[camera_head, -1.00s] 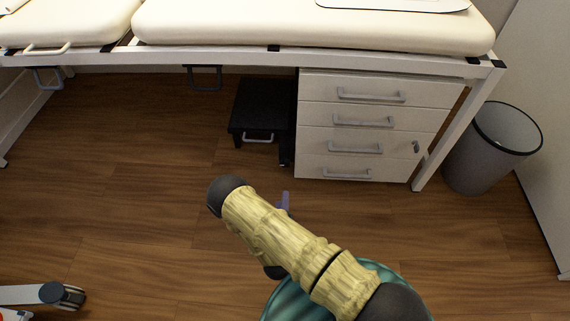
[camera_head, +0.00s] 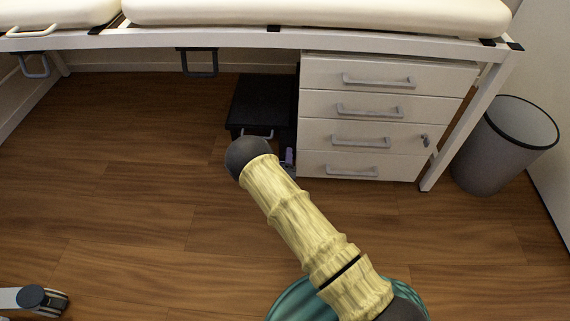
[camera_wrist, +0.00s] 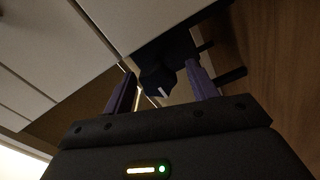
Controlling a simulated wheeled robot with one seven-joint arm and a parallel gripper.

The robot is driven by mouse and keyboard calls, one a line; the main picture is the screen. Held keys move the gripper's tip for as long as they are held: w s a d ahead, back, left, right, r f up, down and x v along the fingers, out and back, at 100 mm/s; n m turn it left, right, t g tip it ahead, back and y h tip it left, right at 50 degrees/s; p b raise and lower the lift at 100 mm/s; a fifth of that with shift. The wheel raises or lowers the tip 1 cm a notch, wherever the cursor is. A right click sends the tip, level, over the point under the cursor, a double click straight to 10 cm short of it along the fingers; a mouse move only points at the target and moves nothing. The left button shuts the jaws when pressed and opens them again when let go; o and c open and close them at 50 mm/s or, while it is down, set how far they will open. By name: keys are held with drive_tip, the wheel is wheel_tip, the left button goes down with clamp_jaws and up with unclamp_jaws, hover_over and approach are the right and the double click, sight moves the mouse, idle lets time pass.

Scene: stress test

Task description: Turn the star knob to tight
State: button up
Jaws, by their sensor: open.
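The star knob (camera_wrist: 157,80) is a dark, lobed shape with a white pointer mark, seen in the wrist view on a dark part beside the drawers. My gripper (camera_wrist: 161,72) is open. Its two purple fingers stand one on each side of the knob, with gaps showing; whether either finger touches it I cannot tell. The scale or tight mark is too dark to read. In the head view my gripper (camera_head: 289,157) shows only as a small purple bit beside the drawer unit, mostly behind my arm. The knob cannot be made out there.
A white drawer unit (camera_head: 385,110) stands close on the right of my gripper. A black step-like box (camera_head: 262,105) is just left of it, under the padded couch (camera_head: 310,14). A grey bin (camera_head: 490,160) stands at right.

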drive_tip(key=shift+w, duration=0.4)
drive_tip(key=c, duration=1)
